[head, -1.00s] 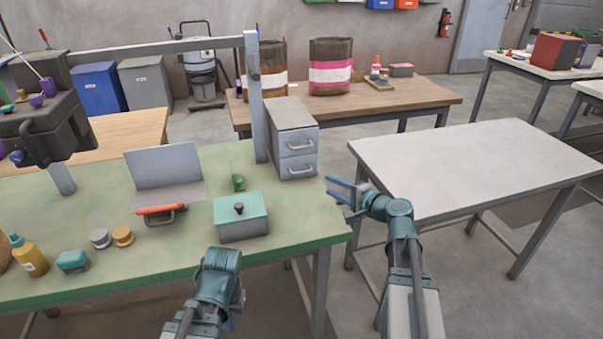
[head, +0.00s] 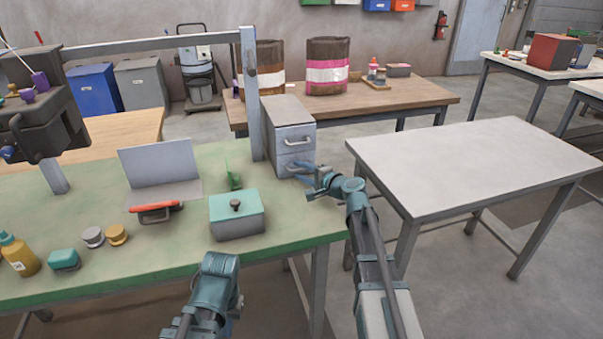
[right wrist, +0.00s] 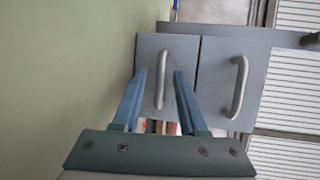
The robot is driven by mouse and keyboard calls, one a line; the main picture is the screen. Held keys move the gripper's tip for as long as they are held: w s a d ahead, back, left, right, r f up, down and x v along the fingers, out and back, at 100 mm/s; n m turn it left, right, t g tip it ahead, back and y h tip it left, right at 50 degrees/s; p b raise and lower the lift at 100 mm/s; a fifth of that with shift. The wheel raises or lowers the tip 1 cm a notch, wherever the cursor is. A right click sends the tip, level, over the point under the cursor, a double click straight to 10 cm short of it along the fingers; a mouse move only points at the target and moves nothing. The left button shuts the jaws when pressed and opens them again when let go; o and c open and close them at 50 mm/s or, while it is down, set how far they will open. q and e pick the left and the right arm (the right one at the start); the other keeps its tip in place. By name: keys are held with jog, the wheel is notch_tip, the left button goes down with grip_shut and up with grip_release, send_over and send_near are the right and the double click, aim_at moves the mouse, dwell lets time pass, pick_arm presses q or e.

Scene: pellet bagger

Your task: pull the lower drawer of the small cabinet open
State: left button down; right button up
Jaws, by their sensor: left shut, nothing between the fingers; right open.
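The small grey cabinet (head: 286,112) stands at the right end of the green bench, with an upper drawer (head: 286,132) and a lower drawer (head: 284,160), both closed. My right gripper (head: 302,170) is open at the lower drawer's front. In the right wrist view the picture is turned, so the lower drawer (right wrist: 178,48) is on the left. Its bar handle (right wrist: 160,98) lies between the open fingers (right wrist: 160,76); I cannot tell whether they touch it. My left gripper (head: 234,318) is shut and empty at the bench's front edge, its fingers mostly hidden.
A teal-lidded box (head: 237,220) stands on the green bench (head: 190,250) left of my right gripper. A metal post (head: 250,95) rises beside the cabinet. A bare pale table (head: 465,165) is to the right, with a gap between it and the bench.

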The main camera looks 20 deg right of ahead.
grip_shut()
dwell(1.4)
